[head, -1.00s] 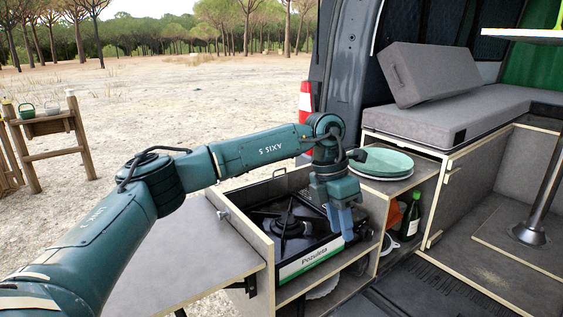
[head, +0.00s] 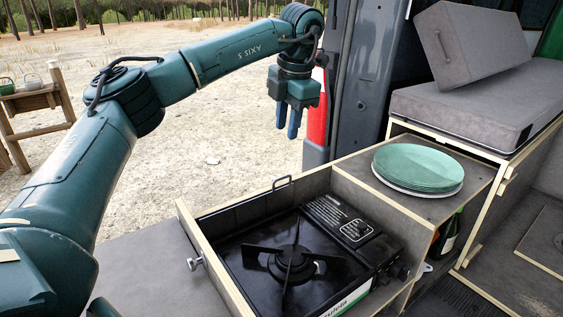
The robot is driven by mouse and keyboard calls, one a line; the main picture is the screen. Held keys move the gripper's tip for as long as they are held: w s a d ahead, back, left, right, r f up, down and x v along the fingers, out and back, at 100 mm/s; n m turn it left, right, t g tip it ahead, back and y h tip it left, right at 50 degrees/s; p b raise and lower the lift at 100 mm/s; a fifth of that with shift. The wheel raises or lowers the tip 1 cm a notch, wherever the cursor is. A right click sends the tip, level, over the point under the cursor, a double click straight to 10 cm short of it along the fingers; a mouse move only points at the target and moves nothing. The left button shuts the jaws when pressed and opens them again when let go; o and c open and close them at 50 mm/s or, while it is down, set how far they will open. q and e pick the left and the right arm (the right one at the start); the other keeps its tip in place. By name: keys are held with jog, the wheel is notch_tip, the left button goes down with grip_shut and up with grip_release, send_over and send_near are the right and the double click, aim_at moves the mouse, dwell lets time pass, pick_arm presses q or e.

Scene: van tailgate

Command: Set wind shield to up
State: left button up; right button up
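The camp stove (head: 295,262) sits black in a wooden box, with one burner and a knob at its right. A dark panel (head: 240,212) lines the back of the box, with a small wire handle (head: 283,183) at its top edge; I cannot tell for certain whether this is the wind shield or how it is set. My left gripper (head: 288,134) points down in the air above and behind the handle, apart from it. Its two blue fingers show a small gap with nothing between them. My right gripper is not in view.
Green plates (head: 418,167) are stacked on the counter right of the stove. A wooden side panel with a metal latch (head: 195,262) stands left of the stove, beside a flat grey board (head: 150,272). A bottle (head: 447,236) stands below the plates. The van pillar (head: 358,75) rises behind.

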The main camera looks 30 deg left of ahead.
pick_arm(q)
notch_tip(320, 180, down, 13)
jog(key=a, duration=0.2)
jog(key=shift+w+r+p, duration=0.15)
jog(key=shift+w+p, duration=0.15)
jog(key=shift+w, duration=0.05)
jog(key=shift+a, duration=0.1)
grip_shut()
jog(key=shift+r, duration=0.1)
